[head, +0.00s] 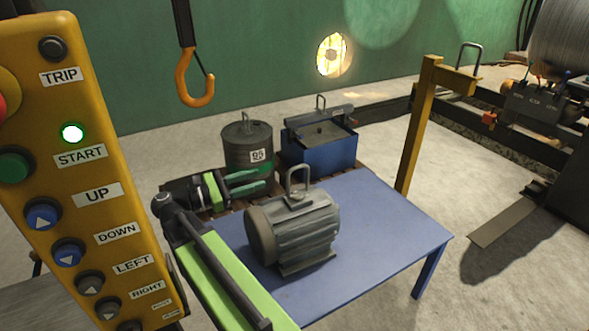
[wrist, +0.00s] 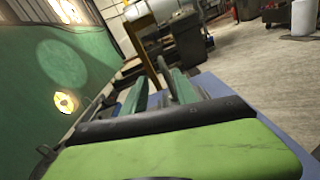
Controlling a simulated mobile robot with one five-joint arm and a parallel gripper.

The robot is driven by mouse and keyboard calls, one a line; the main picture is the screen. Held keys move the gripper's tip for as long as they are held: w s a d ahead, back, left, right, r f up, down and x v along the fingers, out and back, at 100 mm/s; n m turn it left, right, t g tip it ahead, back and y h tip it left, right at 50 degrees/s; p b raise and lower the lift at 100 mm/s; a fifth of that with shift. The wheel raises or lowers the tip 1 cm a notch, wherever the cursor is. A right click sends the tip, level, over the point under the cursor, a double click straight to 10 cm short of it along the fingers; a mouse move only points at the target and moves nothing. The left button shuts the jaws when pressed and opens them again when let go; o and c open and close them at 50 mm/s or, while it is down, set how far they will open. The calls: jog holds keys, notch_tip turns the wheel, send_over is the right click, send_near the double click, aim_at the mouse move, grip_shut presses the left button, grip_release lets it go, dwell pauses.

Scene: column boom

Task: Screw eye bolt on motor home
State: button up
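A grey-green electric motor (head: 305,228) sits on the blue table (head: 395,222). A metal eye bolt (head: 298,176) stands upright on top of the motor; I cannot tell how far it is threaded in. My gripper (head: 262,181) is to the left of the eye bolt and further back, in front of the dark drum. Its two green fingers are apart with nothing between them. The fingers also show in the wrist view (wrist: 158,78), pointing away over the table.
A yellow control pendant (head: 85,190) fills the left, with a green lamp lit. An orange hook (head: 194,88) hangs above. A dark drum (head: 247,150) and a blue box (head: 320,143) stand behind the table. A yellow post (head: 417,125) rises at the right.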

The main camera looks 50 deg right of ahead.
aim_at(305, 164)
jog(key=x, duration=1.7)
jog(key=shift+d, duration=0.15)
grip_shut()
jog(key=shift+a, duration=0.25)
jog(key=shift+w+d, duration=0.1)
jog(key=shift+d, duration=0.05)
jog(key=shift+g, duration=0.3)
